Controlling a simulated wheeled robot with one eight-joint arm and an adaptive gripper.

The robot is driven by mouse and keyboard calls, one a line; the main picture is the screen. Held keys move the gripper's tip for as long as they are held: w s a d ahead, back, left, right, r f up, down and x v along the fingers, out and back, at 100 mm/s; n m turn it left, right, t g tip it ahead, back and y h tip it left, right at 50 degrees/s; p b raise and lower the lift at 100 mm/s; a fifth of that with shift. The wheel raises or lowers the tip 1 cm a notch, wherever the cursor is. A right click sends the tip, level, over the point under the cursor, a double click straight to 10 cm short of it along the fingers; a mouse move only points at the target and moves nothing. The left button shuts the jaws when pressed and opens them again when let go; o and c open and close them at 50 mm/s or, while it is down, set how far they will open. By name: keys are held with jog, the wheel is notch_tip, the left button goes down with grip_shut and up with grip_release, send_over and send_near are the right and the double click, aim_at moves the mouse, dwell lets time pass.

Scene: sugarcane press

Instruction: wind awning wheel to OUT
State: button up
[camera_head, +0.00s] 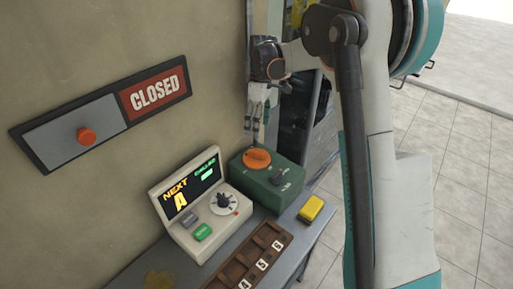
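No wheel that I can clearly identify as the awning wheel shows, and I cannot read any OUT marking. My gripper (257,128) points down beside the wall, above the back of a green box (263,187). The box has a round orange knob (257,159) and a dark knob (278,176) with small labels too small to read. My fingertips appear just above or behind the orange knob; I cannot tell whether they touch anything. The finger gap is too small to judge.
A sliding CLOSED sign (154,95) with an orange knob is on the wall. Open tiled floor (462,180) lies right.

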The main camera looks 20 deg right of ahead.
aim_at(257, 151)
notch_tip(257, 151, up, 4)
jog(key=s+m+t+h+p, duration=0.1)
jog(key=s+m+t+p, duration=0.15)
jog(key=m, duration=1.55)
jog(key=shift+g, duration=0.35)
jog(key=f+b, duration=0.1)
jog(key=f, duration=0.3)
jog(key=f+b, duration=0.1)
jog(key=f, duration=0.4)
jog(key=w+f+b, duration=0.1)
jog(key=f, duration=0.4)
jog(key=shift+a, duration=0.4)
jog(key=shift+c, duration=0.6)
jog(key=c, duration=0.9)
